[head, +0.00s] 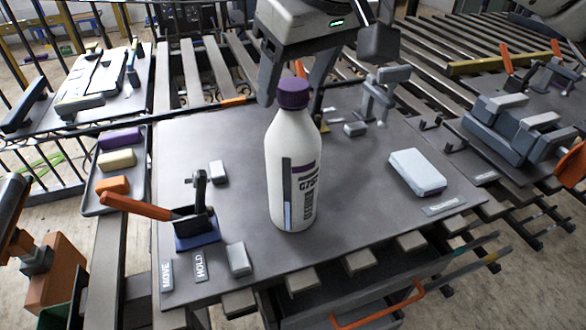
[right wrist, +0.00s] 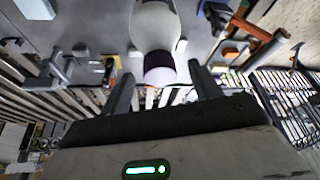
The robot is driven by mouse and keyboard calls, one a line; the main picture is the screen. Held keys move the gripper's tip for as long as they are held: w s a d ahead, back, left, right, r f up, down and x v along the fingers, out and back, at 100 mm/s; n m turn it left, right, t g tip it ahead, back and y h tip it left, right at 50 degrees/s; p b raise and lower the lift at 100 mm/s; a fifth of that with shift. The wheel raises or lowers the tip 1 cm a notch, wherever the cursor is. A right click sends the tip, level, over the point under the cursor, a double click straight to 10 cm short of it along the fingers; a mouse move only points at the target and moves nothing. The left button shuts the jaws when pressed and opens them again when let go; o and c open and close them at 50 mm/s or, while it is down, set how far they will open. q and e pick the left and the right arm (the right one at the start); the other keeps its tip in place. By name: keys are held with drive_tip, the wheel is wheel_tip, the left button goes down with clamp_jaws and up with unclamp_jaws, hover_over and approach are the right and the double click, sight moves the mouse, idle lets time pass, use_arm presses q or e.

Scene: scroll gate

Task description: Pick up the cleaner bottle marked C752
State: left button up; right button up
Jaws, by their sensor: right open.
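The white cleaner bottle (head: 293,165) with a purple cap stands upright on the dark grey tabletop. Its label has dark sideways marking that begins like "C75"; the last part is hard to read. My right gripper (head: 294,88) is open around the level of the cap, with its fingers behind and beside the bottle top. In the right wrist view the bottle (right wrist: 155,28) lies between the spread fingers of the gripper (right wrist: 162,82), with no visible contact. My left gripper is not in view.
An orange-handled toggle clamp (head: 195,215) stands left of the bottle, and a pale box (head: 417,172) lies to the right. A tray (head: 95,205) of coloured blocks is at the left edge. Another clamp-like fixture (head: 377,95) stands behind. Bare tabletop surrounds the bottle.

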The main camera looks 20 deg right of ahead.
drive_tip(key=x, duration=0.3)
drive_tip(key=shift+f, duration=0.2)
drive_tip(key=shift+c, duration=0.3)
clamp_jaws()
drive_tip(key=shift+r, duration=0.1)
